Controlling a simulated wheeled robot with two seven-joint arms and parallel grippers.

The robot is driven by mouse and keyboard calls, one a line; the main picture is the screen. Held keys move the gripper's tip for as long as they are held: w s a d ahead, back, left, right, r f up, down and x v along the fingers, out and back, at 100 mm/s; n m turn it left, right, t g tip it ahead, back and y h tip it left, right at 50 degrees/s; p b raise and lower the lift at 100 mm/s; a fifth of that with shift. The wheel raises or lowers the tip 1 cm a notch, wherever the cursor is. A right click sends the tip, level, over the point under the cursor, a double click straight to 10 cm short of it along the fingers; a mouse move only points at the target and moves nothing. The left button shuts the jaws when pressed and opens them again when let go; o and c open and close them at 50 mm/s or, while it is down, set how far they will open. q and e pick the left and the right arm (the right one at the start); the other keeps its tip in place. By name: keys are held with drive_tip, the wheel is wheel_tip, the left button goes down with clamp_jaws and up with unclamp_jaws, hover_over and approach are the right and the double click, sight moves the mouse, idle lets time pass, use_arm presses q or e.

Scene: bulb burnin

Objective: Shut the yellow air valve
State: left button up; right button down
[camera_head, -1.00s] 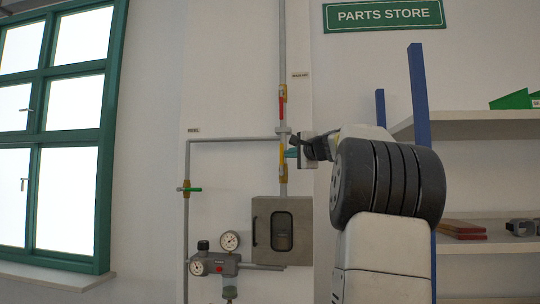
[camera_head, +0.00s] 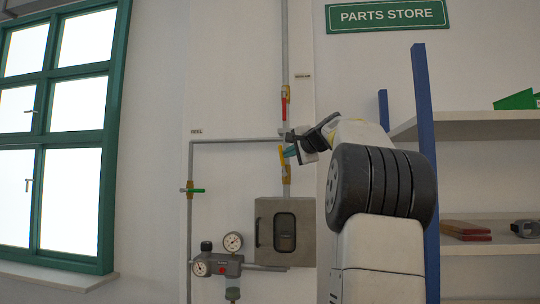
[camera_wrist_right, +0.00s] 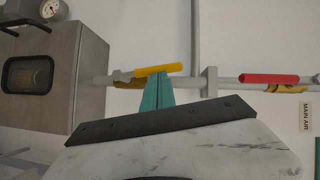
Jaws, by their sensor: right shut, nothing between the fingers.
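The yellow valve handle (camera_head: 281,155) is on the vertical pipe above the grey box. It is close to in line with the pipe, slightly tilted, its upper end leaning left. In the right wrist view the yellow handle (camera_wrist_right: 158,70) also lies at a small angle to the pipe. My right gripper (camera_head: 290,152) is shut and empty. Its teal fingertips (camera_wrist_right: 158,92) are at the handle's side and seem to touch it, though exact contact is hard to tell. My left gripper is not in view.
A red valve handle (camera_head: 284,106) is higher on the same pipe, near the "MAIN AIR" label (camera_wrist_right: 305,117). A green handle (camera_head: 193,190) crosses the left pipe. Below are the grey box (camera_head: 265,235) and gauges (camera_head: 233,242). A blue-post shelf (camera_head: 424,130) stands right.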

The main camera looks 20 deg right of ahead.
sight(280, 152)
drive_tip(key=w+a+n+g, duration=0.1)
drive_tip(key=a+n+g+h, duration=0.1)
drive_tip(key=n, duration=0.1)
drive_tip(key=shift+w+a+r, duration=0.1)
drive_tip(key=shift+w+a, duration=0.25)
drive_tip(key=w+a+f+n+g+h, duration=0.2)
drive_tip(key=a+f+n+g+h, duration=0.2)
drive_tip(key=n+g+h, duration=0.1)
drive_tip(key=shift+w+a+f+n+h, duration=0.15)
drive_tip(key=shift+w+a+n+h, duration=0.2)
drive_tip(key=shift+n, duration=0.45)
idle(0.4)
